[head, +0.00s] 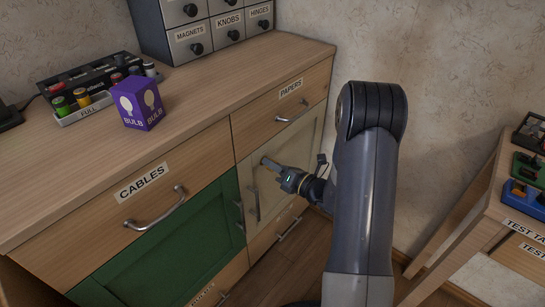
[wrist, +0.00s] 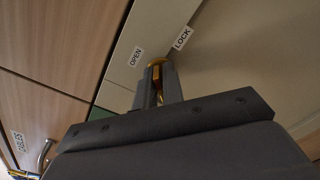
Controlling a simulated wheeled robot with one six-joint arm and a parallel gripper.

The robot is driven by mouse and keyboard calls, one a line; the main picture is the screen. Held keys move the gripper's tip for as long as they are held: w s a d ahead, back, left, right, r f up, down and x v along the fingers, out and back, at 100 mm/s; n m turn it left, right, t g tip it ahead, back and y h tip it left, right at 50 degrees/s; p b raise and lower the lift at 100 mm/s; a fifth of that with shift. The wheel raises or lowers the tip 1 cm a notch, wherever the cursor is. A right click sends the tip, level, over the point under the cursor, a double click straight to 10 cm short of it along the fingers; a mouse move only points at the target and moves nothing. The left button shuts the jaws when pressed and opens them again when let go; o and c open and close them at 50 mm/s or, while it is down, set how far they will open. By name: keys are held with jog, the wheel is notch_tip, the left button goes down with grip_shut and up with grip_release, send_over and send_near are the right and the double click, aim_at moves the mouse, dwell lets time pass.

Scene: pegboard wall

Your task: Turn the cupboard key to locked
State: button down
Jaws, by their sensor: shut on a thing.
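The cream cupboard door (head: 290,155) is closed, below the PAPERS drawer (head: 285,108). My gripper (head: 265,162) reaches its upper left part. In the wrist view, my gripper (wrist: 158,82) is shut on the brass key (wrist: 157,64), with a sliver of brass showing between the fingers. The fingers hide most of the key, so I cannot tell which label it points to. An OPEN label (wrist: 136,57) is left of the key and a LOCK label (wrist: 182,38) is to its upper right. The key is hidden in the head view.
A vertical door handle (head: 254,204) is just below my gripper. A green door (head: 165,250) and the CABLES drawer (head: 110,215) are to the left. A purple bulb box (head: 138,103) stands on the worktop. A side table (head: 490,215) is at right.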

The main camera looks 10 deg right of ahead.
jog(key=m+p, duration=0.4)
jog(key=m, duration=0.1)
jog(key=shift+r+m+p, duration=0.1)
jog(key=shift+m+p, duration=1.45)
jog(key=shift+m, duration=0.65)
jog(key=shift+f, duration=0.25)
jog(key=c, duration=1.6)
grip_release()
jog(key=shift+d, duration=0.1)
jog(key=p+v, duration=0.1)
jog(key=v, duration=0.9)
jog(key=shift+s+d, duration=0.15)
jog(key=shift+s, duration=0.15)
